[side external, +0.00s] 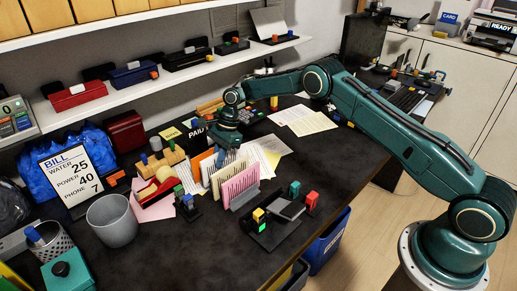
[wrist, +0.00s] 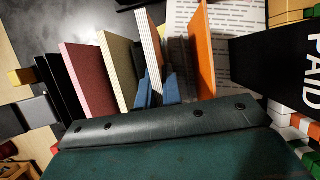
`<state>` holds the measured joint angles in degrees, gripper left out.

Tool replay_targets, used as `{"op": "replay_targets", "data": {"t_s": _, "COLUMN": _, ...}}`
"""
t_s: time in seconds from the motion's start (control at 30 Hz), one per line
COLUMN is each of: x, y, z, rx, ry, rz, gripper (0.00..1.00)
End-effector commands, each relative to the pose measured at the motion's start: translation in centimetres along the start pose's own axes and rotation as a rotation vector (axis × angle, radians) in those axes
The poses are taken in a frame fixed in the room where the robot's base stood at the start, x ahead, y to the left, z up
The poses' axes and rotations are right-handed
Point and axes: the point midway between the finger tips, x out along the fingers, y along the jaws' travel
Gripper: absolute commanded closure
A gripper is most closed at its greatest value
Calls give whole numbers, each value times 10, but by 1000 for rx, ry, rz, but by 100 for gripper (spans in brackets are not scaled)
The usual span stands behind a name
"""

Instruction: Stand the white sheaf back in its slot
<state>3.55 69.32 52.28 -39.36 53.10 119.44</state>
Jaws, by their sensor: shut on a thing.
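The white sheaf (wrist: 150,45) shows its striped page edges in the wrist view, leaning slightly. My gripper (wrist: 156,90) is shut on its lower end with blue fingertips on both sides; in the side view my gripper (side external: 221,155) is low over the row of sheaves. An orange sheaf (wrist: 202,50) stands to the right of the white one. A cream sheaf (wrist: 117,68) and a pink sheaf (wrist: 85,78) stand to its left, with a dark gap between. The slot and the white sheaf's bottom edge are hidden, so I cannot tell whether it is seated.
A black PAID box (wrist: 280,62) is close on the right in the wrist view. In the side view a grey cup (side external: 112,220), a BILL card (side external: 77,175) and a red-and-yellow tape dispenser (side external: 157,187) stand left of the row. Papers (side external: 303,120) lie behind.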

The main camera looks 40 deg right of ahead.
Motion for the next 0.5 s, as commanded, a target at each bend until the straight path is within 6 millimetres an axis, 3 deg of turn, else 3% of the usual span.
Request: {"op": "replay_targets", "data": {"t_s": 0.5, "x": 8, "y": 0, "z": -3, "rx": 0, "ry": 0, "rz": 0, "gripper": 100}}
